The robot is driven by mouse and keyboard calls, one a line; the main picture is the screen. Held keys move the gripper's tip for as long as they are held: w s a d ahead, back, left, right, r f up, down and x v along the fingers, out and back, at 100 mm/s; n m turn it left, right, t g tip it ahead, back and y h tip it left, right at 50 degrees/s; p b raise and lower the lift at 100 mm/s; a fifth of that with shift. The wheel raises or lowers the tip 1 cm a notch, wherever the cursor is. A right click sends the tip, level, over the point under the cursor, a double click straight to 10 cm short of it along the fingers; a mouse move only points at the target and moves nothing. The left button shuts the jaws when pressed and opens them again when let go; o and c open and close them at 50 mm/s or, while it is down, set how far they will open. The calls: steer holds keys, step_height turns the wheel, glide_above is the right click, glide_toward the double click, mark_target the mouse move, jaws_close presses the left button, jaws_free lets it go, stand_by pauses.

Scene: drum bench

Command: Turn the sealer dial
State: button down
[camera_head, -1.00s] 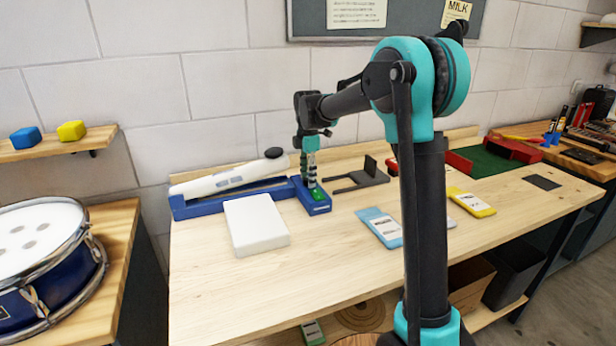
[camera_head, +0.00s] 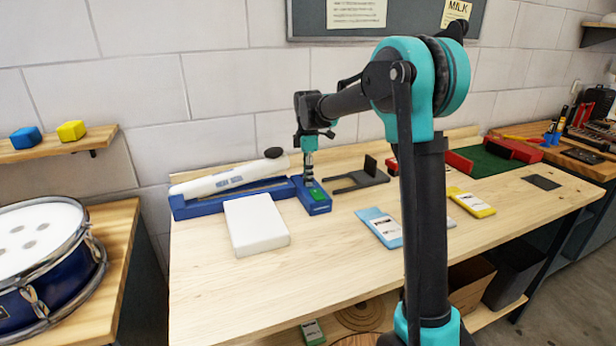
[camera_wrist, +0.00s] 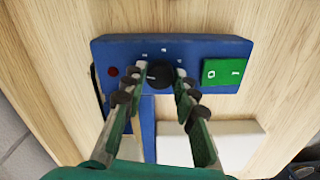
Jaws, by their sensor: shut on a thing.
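The blue sealer (camera_head: 235,202) stands at the back left of the bench, with a long white arm (camera_head: 225,182) over it. Its blue control box (camera_head: 319,208) is at the right end. In the wrist view the box face (camera_wrist: 120,52) shows a black round dial (camera_wrist: 159,73), small white marks above it, a red light (camera_wrist: 113,71) at left and a green switch (camera_wrist: 222,72) at right. My gripper (camera_wrist: 161,78) is shut on the dial, one finger on each side. In the head view my gripper (camera_head: 309,168) points down at the box; the dial is hidden there.
A white block (camera_head: 256,224) lies in front of the sealer. A dark bracket (camera_head: 360,178) and a light blue packet (camera_head: 381,226) lie to the right. A yellow packet (camera_head: 471,203) is beyond my arm. The bench front is clear.

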steer(key=m, duration=1.3)
steer(key=shift+m, duration=0.4)
steer(key=m, duration=1.2)
steer(key=shift+m, duration=0.4)
steer(key=c, duration=1.2)
jaws_free()
steer(key=shift+r, duration=0.1)
